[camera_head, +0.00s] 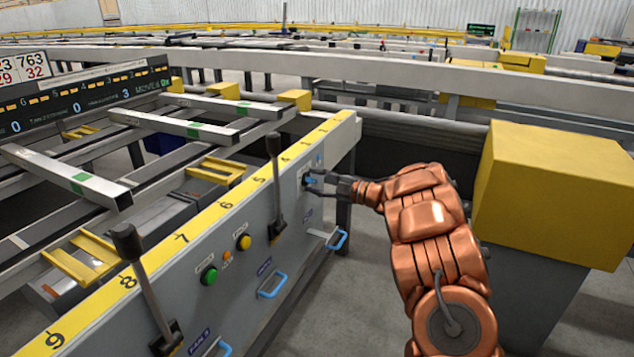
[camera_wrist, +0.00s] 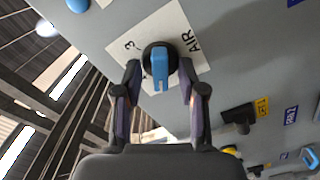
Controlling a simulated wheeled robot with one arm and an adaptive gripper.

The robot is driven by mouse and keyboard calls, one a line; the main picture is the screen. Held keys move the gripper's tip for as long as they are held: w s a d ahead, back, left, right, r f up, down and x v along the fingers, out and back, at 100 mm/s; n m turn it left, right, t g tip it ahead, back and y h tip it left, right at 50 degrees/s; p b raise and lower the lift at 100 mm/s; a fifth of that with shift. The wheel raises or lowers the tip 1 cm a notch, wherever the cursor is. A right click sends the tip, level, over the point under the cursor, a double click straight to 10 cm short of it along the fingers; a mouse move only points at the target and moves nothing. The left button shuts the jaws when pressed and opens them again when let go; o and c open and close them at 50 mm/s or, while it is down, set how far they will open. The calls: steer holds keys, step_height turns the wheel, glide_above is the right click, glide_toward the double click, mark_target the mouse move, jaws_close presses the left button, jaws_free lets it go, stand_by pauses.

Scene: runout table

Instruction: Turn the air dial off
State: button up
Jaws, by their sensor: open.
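The air dial (camera_wrist: 160,64) is a blue handle on a black round base, set on a white plate (camera_wrist: 112,45) marked "AIR" on the grey panel. My gripper (camera_wrist: 158,72) is open, with one finger on each side of the dial in the wrist view. I cannot tell whether the fingers touch it. In the head view my gripper (camera_head: 315,181) is at the far end of the panel, and a little blue of the dial (camera_head: 309,180) shows there, mostly hidden by the fingers.
The grey panel (camera_head: 225,295) carries two black levers (camera_head: 274,175), a green button (camera_head: 209,275), a yellow button (camera_head: 243,242) and blue handles (camera_head: 272,285). A large yellow box (camera_head: 555,190) stands right of my arm. Open floor lies below the panel.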

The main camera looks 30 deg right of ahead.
steer(key=v, duration=1.2)
steer(key=shift+w, duration=0.1)
stand_by(0.4)
